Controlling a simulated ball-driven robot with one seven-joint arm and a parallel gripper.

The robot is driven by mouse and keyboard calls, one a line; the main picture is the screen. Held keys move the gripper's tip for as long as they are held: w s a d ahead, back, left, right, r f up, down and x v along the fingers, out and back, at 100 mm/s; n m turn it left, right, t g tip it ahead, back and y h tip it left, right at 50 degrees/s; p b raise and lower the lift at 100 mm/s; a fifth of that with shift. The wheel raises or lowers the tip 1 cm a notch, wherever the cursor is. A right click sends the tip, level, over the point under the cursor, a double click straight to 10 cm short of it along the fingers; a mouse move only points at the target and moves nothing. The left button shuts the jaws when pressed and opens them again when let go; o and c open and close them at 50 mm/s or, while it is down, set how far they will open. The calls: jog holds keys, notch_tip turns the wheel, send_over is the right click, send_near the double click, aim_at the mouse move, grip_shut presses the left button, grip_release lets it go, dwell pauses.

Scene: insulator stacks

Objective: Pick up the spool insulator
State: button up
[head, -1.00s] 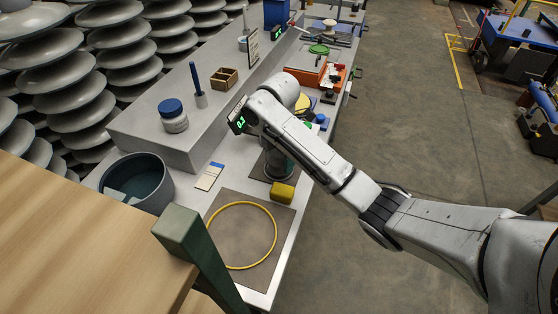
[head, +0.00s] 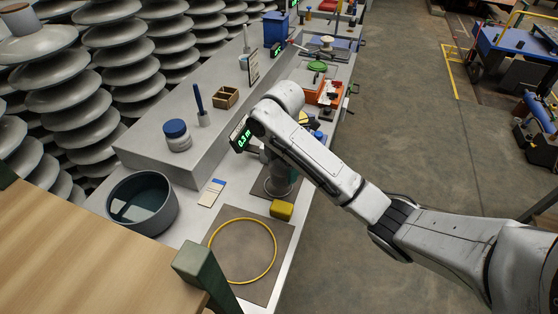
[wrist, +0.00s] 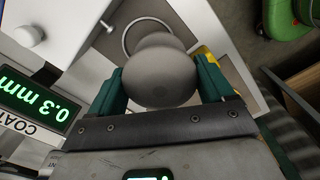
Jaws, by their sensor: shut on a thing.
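In the wrist view my gripper (wrist: 160,88) has its two green fingers closed on the sides of a smooth grey rounded piece, which I take to be the spool insulator (wrist: 158,68). Its rounded top faces the camera; its lower part is hidden. In the head view my arm covers the fingers. A grey round body (head: 277,183) shows just below the arm over a dark mat, beside a yellow block (head: 282,210). I cannot tell whether the held piece touches the surface.
A display reading 0.3 mm (head: 243,139) is close to my wrist. A yellow ring (head: 242,280) lies on a brown mat in front. A dark bowl (head: 168,218), a blue-lidded jar (head: 177,138) and a raised grey ledge (head: 150,150) are at left. Open floor is at right.

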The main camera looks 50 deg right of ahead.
jog(key=s+r+p, duration=0.2)
jog(key=r, duration=0.1)
jog(key=s+a+r+p, duration=0.1)
jog(key=p, duration=0.1)
jog(key=shift+s+r, duration=0.25)
jog(key=shift+r, duration=0.15)
jog(key=s+a+r+p, duration=0.2)
jog(key=s+a+p, duration=0.1)
jog(key=s, duration=0.4)
jog(key=shift+s+a+r, duration=0.2)
jog(key=shift+s+r, duration=0.1)
jog(key=shift+r, duration=0.1)
